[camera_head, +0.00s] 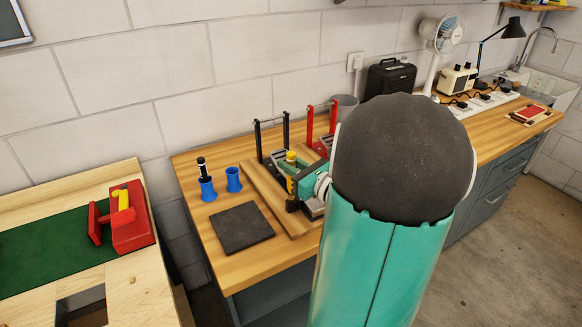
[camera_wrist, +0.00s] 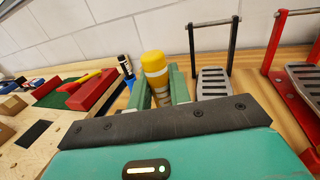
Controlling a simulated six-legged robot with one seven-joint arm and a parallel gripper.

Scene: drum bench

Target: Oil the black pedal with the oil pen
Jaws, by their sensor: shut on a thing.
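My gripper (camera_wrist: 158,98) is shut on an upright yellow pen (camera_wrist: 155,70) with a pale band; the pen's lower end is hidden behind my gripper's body. In the head view the yellow pen (camera_head: 291,158) stands in front of the black pedal, over the wooden board. The black pedal has a black upright frame (camera_head: 257,140) and a grey slotted footplate (camera_wrist: 213,83); in the wrist view it is just right of my gripper. My arm hides part of the pedals in the head view. I cannot tell whether the pen touches the pedal.
A red pedal (camera_head: 331,118) stands right of the black one. At left are a blue holder (camera_head: 207,190) with a black-and-white pen (camera_head: 201,166), an empty blue holder (camera_head: 234,180) and a dark flat pad (camera_head: 241,228). A red block (camera_head: 132,232) sits on the separate left table.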

